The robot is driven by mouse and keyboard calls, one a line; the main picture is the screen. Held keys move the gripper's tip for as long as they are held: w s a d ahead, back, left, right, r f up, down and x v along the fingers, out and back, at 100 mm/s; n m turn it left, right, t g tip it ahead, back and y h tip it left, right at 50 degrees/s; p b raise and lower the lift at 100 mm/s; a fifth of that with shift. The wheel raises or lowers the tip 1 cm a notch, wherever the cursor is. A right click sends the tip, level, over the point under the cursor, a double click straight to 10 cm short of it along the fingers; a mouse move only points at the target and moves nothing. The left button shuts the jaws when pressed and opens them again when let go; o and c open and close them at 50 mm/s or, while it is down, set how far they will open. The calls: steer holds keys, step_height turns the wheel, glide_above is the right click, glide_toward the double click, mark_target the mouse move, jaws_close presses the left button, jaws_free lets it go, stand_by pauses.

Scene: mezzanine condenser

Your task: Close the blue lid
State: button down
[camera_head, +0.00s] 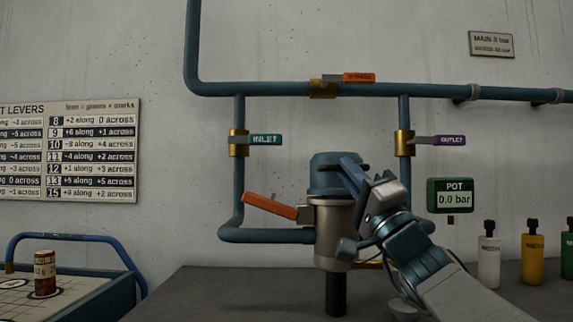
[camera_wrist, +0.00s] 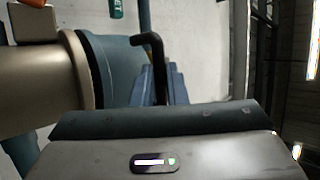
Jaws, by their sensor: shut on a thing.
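The blue lid (camera_head: 330,176) sits on top of the beige metal pot (camera_head: 333,225), and looks level or nearly so. In the wrist view the lid (camera_wrist: 108,72) lies against the pot's rim (camera_wrist: 78,65), with a dark seam between them. A black bent handle (camera_wrist: 153,44) sticks out of the lid. My gripper (camera_head: 363,180) is at the lid's right side, its blue fingers closed around the handle. The ribbed fingers (camera_wrist: 162,84) also show in the wrist view; the exact grip is partly hidden behind the gripper body.
An orange lever (camera_head: 270,206) reaches left from the pot. Blue pipes with the INLET valve (camera_head: 264,140), the OUTLET valve (camera_head: 450,141) and an orange-handled valve (camera_head: 358,78) run behind. The pot gauge (camera_head: 455,197) reads 0.0 bar. Bottles (camera_head: 489,258) stand at the right.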

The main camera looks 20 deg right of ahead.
steer(key=shift+w+d+f+h, duration=0.1)
steer(key=shift+w+f+h, duration=0.25)
steer(key=shift+f, duration=0.45)
steer(key=c, duration=1.5)
jaws_free()
steer(key=shift+w+f, duration=0.1)
steer(key=shift+w, duration=0.2)
steer(key=shift+o, duration=0.2)
steer(key=shift+s, duration=0.1)
